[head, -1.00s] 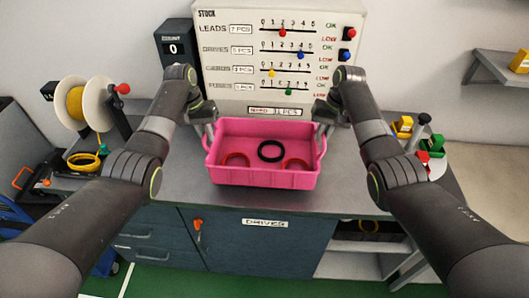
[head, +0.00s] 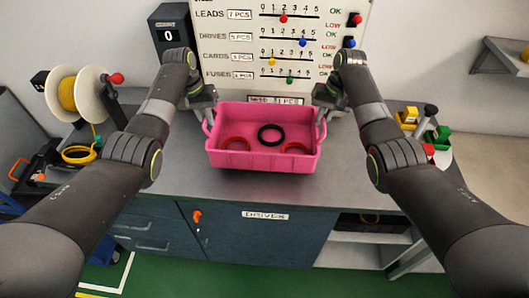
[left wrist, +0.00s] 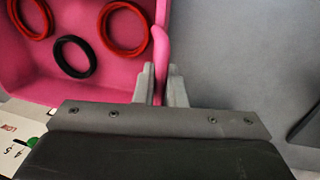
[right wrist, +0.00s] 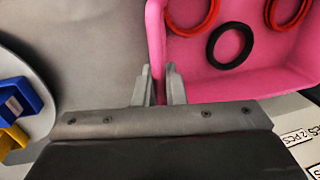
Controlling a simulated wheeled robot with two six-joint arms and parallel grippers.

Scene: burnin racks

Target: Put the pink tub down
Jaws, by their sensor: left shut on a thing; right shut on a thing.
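The pink tub (head: 262,160) is level in the middle of the head view, over the grey counter (head: 180,176). I cannot tell for sure whether its base touches the counter. Inside lie a black ring (head: 270,134) and two red rings (head: 236,143) (head: 296,147). My left gripper (head: 208,112) is shut on the tub's left handle; its fingers (left wrist: 160,85) straddle the pink rim in the left wrist view. My right gripper (head: 321,112) is shut on the right handle; its fingers (right wrist: 159,88) straddle it in the right wrist view.
A stock board (head: 230,58) and a dark counter box (head: 169,35) stand behind the tub. A spool stand with yellow cord (head: 67,93) is at the left. Yellow, green and red bins (head: 438,135) are at the right. The counter strip in front of the tub is clear.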

